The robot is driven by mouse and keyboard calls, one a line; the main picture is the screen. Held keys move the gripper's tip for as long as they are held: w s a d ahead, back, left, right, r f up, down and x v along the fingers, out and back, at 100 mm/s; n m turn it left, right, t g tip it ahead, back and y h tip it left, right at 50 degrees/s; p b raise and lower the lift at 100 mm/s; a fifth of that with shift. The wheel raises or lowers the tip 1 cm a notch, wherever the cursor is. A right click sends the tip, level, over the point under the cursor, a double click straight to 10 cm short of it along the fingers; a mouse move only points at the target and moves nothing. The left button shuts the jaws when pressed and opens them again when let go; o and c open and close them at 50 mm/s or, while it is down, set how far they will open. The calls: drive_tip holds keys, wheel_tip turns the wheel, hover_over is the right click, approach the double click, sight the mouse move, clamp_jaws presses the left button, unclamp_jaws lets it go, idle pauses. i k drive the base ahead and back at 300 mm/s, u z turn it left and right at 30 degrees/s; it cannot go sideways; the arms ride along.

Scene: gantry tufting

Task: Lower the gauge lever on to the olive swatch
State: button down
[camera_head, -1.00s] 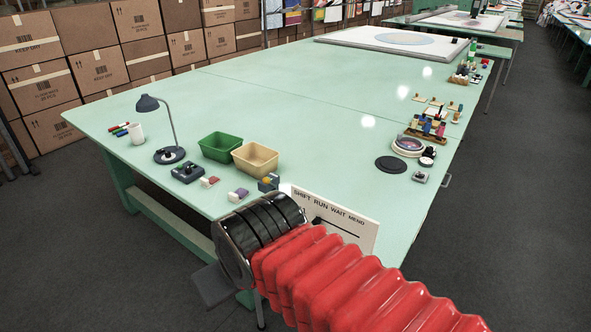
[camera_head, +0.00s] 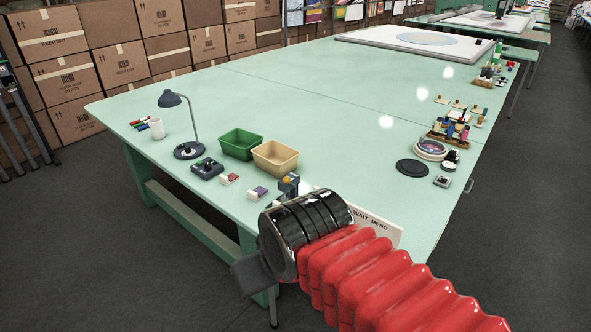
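I cannot pick out the gauge lever or the olive swatch for certain. A small blue-grey device (camera_head: 289,185) with a yellowish part stands at the near edge of the green table, just beyond my arm. A dark box with a knob (camera_head: 207,168) sits farther left, beside the desk lamp. Small tan and coloured pieces (camera_head: 458,104) lie at the table's right side, too small to tell apart. My arm, red bellows and a black ribbed joint, crosses the lower right in front of the near edge. My gripper's fingers do not show.
A green bin (camera_head: 241,143) and a tan bin (camera_head: 275,157) stand behind the small devices. The lamp (camera_head: 187,150) and white mug (camera_head: 155,128) are left. A sign (camera_head: 372,224) is partly behind my arm. The table's middle (camera_head: 310,95) is clear. Boxes (camera_head: 65,65) are stacked behind.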

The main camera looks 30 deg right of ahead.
sight(286, 180)
drive_tip(key=u, duration=0.05)
drive_tip(key=i, duration=1)
drive_tip(key=z, duration=0.05)
